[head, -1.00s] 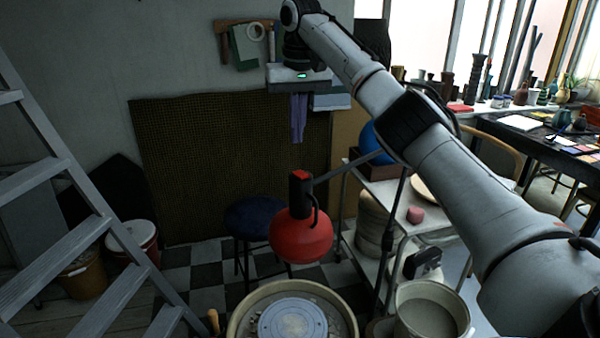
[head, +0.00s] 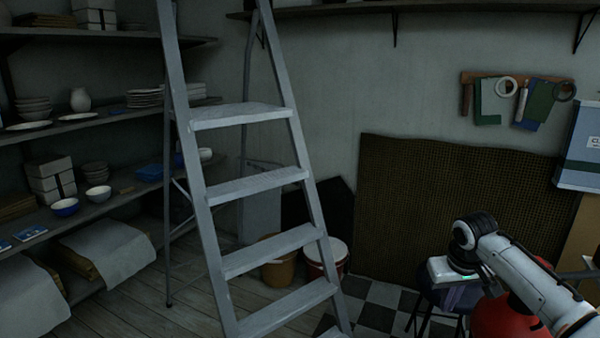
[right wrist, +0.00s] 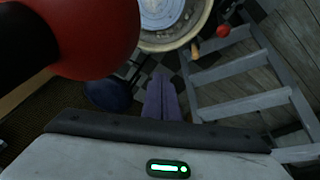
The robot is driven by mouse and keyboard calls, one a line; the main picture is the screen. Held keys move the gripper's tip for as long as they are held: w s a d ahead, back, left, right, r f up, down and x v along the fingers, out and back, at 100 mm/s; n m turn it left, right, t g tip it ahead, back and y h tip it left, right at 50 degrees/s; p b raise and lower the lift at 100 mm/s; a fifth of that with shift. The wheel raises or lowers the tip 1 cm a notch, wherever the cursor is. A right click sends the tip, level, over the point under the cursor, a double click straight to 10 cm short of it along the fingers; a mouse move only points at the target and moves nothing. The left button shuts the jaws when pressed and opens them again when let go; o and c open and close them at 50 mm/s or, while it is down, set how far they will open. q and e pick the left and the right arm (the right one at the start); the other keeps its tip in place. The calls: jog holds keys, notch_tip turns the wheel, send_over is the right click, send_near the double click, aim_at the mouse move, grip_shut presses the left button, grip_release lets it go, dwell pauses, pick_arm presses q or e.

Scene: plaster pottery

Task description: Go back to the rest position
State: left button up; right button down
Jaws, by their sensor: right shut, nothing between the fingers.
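My right gripper (head: 460,298) hangs at the lower right of the head view, at the end of my white arm. Its purple fingers point down and are shut, with nothing between them. In the right wrist view the fingers (right wrist: 165,97) show side by side above the checkered floor. My left gripper is in neither view.
A red lamp (head: 500,318) is partly behind my right arm and close to it; its shade looms large in the right wrist view (right wrist: 105,40). A grey stepladder (head: 250,190) stands mid-view. Shelves with crockery (head: 100,120) line the left. A wheel basin (right wrist: 200,15) shows too.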

jog(key=s+a+f+n+t+y, duration=0.1)
jog(key=s+a+f+n+y, duration=0.1)
jog(key=s+a+f, duration=0.65)
jog(key=s+a+f+n+t+y, duration=0.15)
jog(key=s+a+f, duration=0.45)
jog(key=a+f, duration=0.6)
jog(key=s+f+t, duration=0.2)
jog(key=s+t, duration=0.1)
jog(key=s, duration=1.7)
jog(key=shift+d+m, duration=0.25)
jog(key=shift+m, duration=0.2)
